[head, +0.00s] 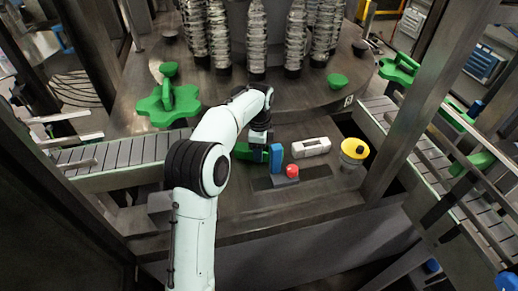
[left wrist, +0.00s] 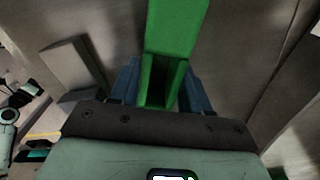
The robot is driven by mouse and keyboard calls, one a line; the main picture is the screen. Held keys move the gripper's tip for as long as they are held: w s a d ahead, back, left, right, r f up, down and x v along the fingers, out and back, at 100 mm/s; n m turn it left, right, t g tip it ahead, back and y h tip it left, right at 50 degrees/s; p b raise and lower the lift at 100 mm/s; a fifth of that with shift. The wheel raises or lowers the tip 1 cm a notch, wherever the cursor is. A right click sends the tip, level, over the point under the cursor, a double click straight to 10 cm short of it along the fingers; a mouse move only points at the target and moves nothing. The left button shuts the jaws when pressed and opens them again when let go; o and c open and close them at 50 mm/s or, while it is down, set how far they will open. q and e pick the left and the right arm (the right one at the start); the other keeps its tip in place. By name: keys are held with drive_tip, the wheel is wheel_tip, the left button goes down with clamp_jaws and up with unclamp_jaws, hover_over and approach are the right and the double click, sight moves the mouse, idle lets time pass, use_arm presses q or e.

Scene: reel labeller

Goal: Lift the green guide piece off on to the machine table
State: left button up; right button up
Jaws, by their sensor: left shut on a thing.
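The green guide piece (head: 242,152) shows in the head view over the dark machine table (head: 240,212), just right of my arm's elbow, which hides part of it. My left gripper (head: 267,155) is shut on it. In the left wrist view the long bright green piece (left wrist: 175,30) runs up from between the blue fingers of my left gripper (left wrist: 160,88). I cannot tell whether the piece touches the table. My right gripper is not in view.
A red button (head: 292,171), a white device (head: 311,147) and a yellow-topped container (head: 354,151) stand right of the gripper. A green star wheel (head: 168,104) and wrapped bottles on a round table (head: 255,40) are behind. A conveyor (head: 115,157) runs left.

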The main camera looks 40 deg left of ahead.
use_arm(q)
drive_tip(key=shift+f, duration=0.6)
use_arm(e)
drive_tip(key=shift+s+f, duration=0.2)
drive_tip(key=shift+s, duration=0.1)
use_arm(q)
drive_tip(key=o, duration=1.3)
drive_tip(key=shift+c, duration=0.2)
wheel_tip(320, 180, up, 5)
drive_tip(key=shift+p, duration=0.3)
wheel_tip(320, 180, up, 8)
drive_tip(key=shift+r, duration=0.2)
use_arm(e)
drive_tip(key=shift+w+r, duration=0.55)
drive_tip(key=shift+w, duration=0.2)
